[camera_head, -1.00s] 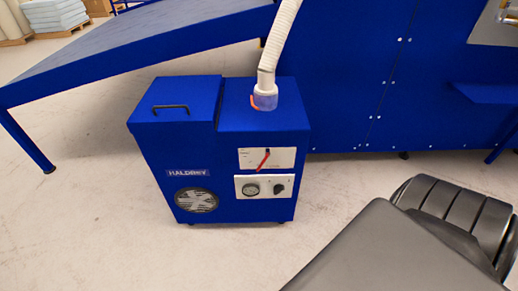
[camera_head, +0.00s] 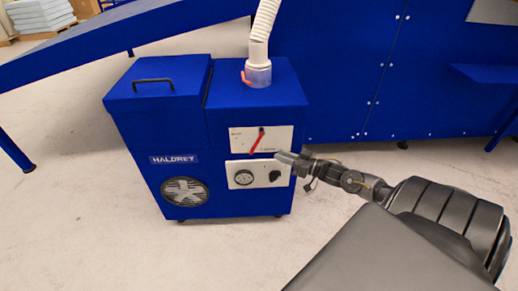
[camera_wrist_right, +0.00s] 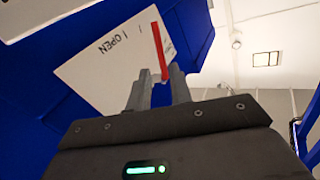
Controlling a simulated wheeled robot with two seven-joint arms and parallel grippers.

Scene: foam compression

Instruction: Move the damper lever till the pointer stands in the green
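The red damper lever (camera_head: 257,141) sits on a white plate (camera_head: 238,143) on the front of the blue HALDREY machine. It tilts, with its lower end toward the left. In the right wrist view the lever (camera_wrist_right: 157,45) stands beyond the fingers, beside the word OPEN. My right gripper (camera_head: 281,156) is open, just right of the lever in the head view. In the wrist view its fingers (camera_wrist_right: 160,88) have a gap, with the lever's end in line with it; I cannot tell whether they touch. The round gauge (camera_head: 244,178) is below; its pointer is too small to read. My left gripper is out of view.
A dark knob (camera_head: 275,175) sits right of the gauge. A white hose (camera_head: 263,30) rises from the top of the machine (camera_head: 160,125), with an orange tab at its collar. A large blue cabinet (camera_head: 340,80) stands behind. The floor in front is clear.

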